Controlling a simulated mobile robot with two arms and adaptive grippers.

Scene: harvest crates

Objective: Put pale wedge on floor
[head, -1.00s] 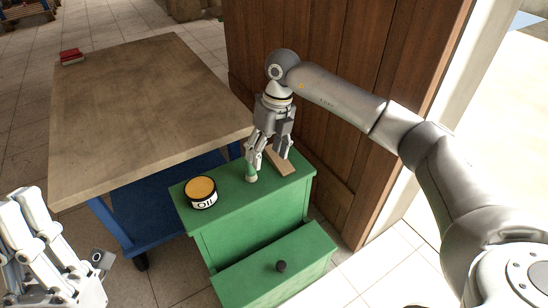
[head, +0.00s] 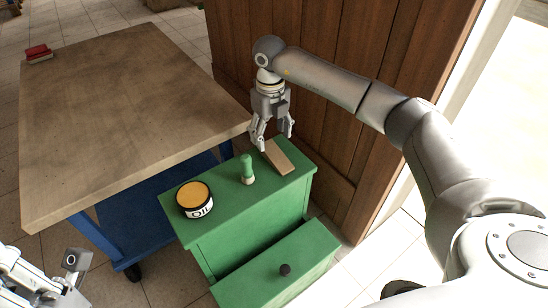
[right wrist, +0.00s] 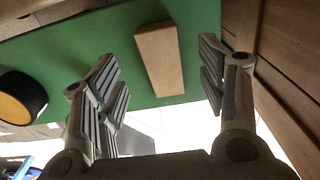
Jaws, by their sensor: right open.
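The pale wedge (head: 280,158), a light wooden piece, lies on the green cabinet top (head: 222,206) near its far right edge. My right gripper (head: 275,142) is open and empty, above and just behind the wedge. In the right wrist view the wedge (right wrist: 160,62) shows beyond and between the spread fingers (right wrist: 160,95), apart from both. My left gripper (head: 45,285) is at the lower left, partly cut off by the frame; its jaw state is unclear. The pale tiled floor (head: 165,285) shows around the cabinet.
A green and pale upright object (head: 247,168) and an oil tin (head: 195,198) share the cabinet top. A wooden-topped blue table (head: 130,110) is at left; a brown wooden wall (head: 330,130) is close behind.

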